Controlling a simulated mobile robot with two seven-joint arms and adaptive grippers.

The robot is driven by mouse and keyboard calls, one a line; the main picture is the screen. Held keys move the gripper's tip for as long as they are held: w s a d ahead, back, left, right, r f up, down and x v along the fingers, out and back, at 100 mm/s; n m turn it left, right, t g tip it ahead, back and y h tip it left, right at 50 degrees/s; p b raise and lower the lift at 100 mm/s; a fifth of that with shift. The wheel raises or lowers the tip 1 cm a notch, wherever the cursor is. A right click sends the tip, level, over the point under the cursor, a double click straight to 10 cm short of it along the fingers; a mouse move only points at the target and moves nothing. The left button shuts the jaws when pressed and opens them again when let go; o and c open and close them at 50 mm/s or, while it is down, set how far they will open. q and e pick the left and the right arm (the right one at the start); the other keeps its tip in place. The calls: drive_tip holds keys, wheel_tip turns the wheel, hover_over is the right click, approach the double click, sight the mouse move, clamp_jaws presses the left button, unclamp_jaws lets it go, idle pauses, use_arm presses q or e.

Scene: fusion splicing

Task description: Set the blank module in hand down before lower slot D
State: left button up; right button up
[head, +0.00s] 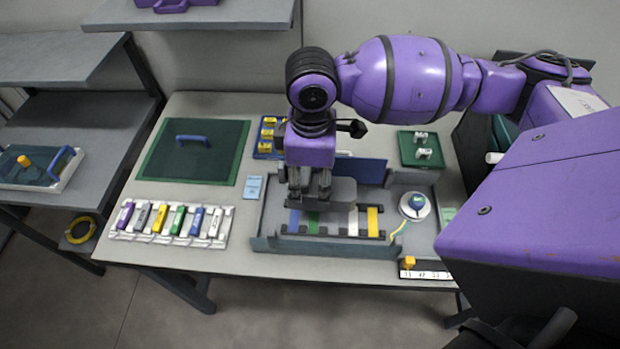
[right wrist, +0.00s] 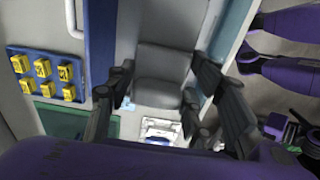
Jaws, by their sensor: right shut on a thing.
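My right gripper (head: 309,195) hangs over the grey splice tray (head: 272,210), its fingers pointing down. It is shut on the blank module (head: 340,192), a plain dark grey block that sticks out to the right of the fingers. In the right wrist view the grey block (right wrist: 160,75) lies between the fingers (right wrist: 158,100). Below it in the head view is a row of coloured strips: blue (head: 293,221), green (head: 313,223), white (head: 353,221) and yellow (head: 373,222). Slot letters cannot be read. The gap between module and tray floor cannot be judged. My left gripper is not in view.
A rack of coloured modules (head: 172,224) stands at the table's left. Behind it lies a green mat (head: 194,152) with a blue handle. A blue panel (head: 360,170) stands behind the module. A round white holder (head: 414,206) and a green tray (head: 421,149) are at the right.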

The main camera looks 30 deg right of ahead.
drive_tip(key=shift+f, duration=0.25)
drive_tip(key=shift+f, duration=0.15)
drive_tip(key=shift+f, duration=0.4)
drive_tip(key=o, duration=1.2)
drive_tip(key=shift+o, duration=0.2)
